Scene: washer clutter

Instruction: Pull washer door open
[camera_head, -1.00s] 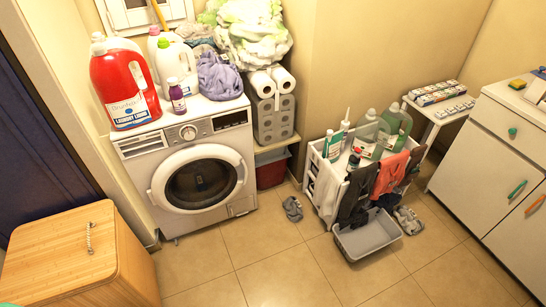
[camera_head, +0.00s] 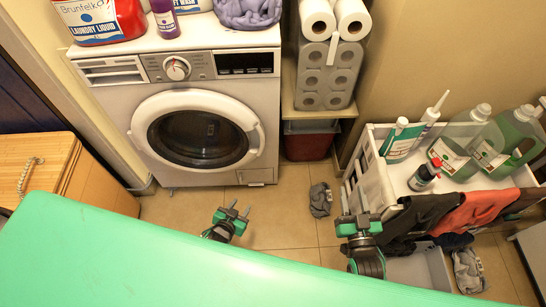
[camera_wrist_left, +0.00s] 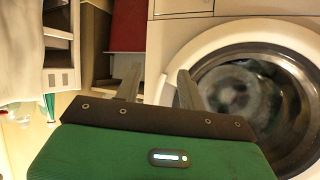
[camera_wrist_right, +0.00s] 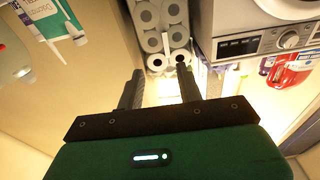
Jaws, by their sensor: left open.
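The washer (camera_head: 200,75) is white and stands against the back wall. Its round door (camera_head: 255,140) has a white ring and dark glass, and looks closed in the head view. In the left wrist view the door (camera_wrist_left: 215,50) fills the right side. My left gripper (camera_head: 239,212) is open and empty, in front of the washer and below and right of the door in the head view. In the left wrist view its fingers are apart, one overlapping the door's rim in the picture; contact is not visible.
A white rack (camera_head: 376,190) with bottles and hanging cloths stands at the right. A wooden hamper (camera_head: 70,180) is at the left. A grey cloth (camera_head: 320,200) lies on the floor. Paper rolls (camera_head: 325,75) stand beside the washer. A large green surface hides the bottom of the head view.

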